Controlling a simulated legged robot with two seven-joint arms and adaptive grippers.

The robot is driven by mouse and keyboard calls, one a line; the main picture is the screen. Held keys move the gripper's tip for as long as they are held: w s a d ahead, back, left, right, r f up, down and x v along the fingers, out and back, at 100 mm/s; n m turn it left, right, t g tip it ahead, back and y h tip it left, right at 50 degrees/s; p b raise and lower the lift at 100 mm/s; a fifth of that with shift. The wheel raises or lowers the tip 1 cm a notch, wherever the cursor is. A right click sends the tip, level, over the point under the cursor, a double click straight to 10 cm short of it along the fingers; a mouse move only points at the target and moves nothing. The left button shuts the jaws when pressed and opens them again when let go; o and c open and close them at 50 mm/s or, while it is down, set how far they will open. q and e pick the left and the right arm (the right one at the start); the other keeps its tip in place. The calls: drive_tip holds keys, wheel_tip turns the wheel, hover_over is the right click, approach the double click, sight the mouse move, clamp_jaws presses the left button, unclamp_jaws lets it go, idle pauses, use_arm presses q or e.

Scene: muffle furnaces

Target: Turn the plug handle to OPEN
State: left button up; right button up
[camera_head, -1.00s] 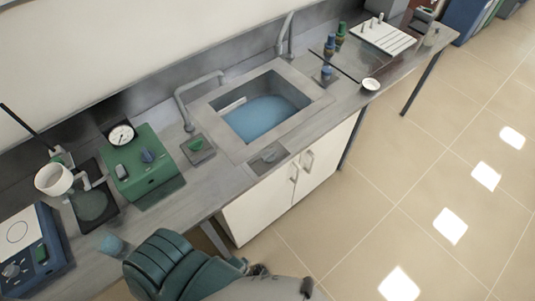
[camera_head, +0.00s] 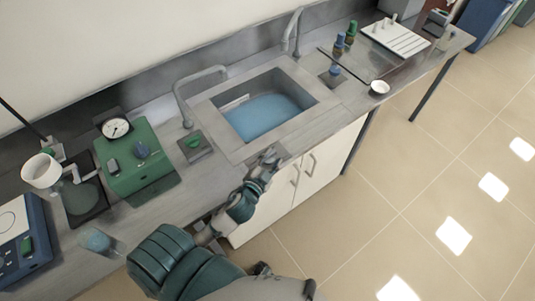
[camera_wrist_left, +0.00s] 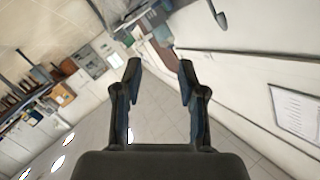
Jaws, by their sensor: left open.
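The sink (camera_head: 306,118) holds blue water. In the head view, a small plate at its front rim, which may bear the plug handle, is mostly hidden by my left gripper (camera_head: 269,160). Whether they touch cannot be told. A green knob (camera_head: 193,141) stands on a square plate left of the sink, and a blue knob (camera_head: 335,70) on one to its right. In the left wrist view, my left gripper (camera_wrist_left: 160,70) is open with nothing between its fingers. That view shows no plug handle. My right gripper is not in view.
A curved tap (camera_head: 187,88) stands behind the sink's left side. A green device with a gauge (camera_head: 136,165) is at left, near a white cup (camera_head: 41,171). A blue-topped beaker (camera_head: 97,240) stands near the front edge.

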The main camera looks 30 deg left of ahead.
use_arm(q)
drive_tip(key=w+d+r+m+t+h, duration=0.1)
drive_tip(key=d+r+m+t+h, duration=0.25)
drive_tip(key=r, duration=0.35)
drive_tip(key=w+d+r+m+t+h, duration=0.2)
drive_tip(key=r+m+h, duration=0.25)
drive_tip(key=r, duration=0.25)
drive_tip(key=s+d+r+m+g+h, duration=0.2)
drive_tip(key=d+m+g+h, duration=0.3)
drive_tip(key=m, duration=0.4)
drive_tip(key=s+d+r+m+g+h, duration=0.2)
drive_tip(key=d+m+g+h, duration=0.15)
drive_tip(key=m+h, duration=0.45)
drive_tip(key=a+f+m+g+y, duration=0.5)
drive_tip(key=f+m+g+y, duration=0.3)
drive_tip(key=f+m+g, duration=0.15)
drive_tip(key=w+a+f+y, duration=0.1)
drive_tip(key=a+f+y, duration=0.1)
drive_tip(key=a+y, duration=1.15)
drive_tip(key=w+f+h, duration=0.1)
drive_tip(key=w+f, duration=0.1)
drive_tip(key=f, duration=0.3)
drive_tip(key=w+f+h, duration=0.1)
drive_tip(key=w+f, duration=0.1)
drive_tip(key=f, duration=0.3)
drive_tip(key=w+f+h, duration=0.2)
drive_tip(key=f, duration=0.3)
drive_tip(key=shift+a+f+t, duration=0.15)
drive_tip(key=shift+a+t, duration=0.1)
drive_tip(key=shift+a, duration=0.15)
